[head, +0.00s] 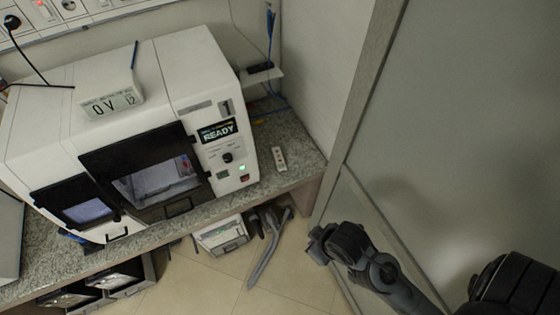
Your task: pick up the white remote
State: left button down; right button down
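The white remote (279,159) is a small light bar with a reddish mark. It lies on the speckled counter (302,166), in the narrow space right of the white machine, near the front edge. My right gripper (317,244) is below and to the right of the remote in the head view, apart from it and over the floor area. Its fingers are small and dark, and I cannot tell whether they are open or shut. My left gripper is not in view.
A large white machine (185,75) with a lit READY display fills most of the counter. A wall and door frame (362,105) stand at the right. Under the counter are a grey hose-like object (266,262) and a white bin (220,236). Cables lie behind the remote.

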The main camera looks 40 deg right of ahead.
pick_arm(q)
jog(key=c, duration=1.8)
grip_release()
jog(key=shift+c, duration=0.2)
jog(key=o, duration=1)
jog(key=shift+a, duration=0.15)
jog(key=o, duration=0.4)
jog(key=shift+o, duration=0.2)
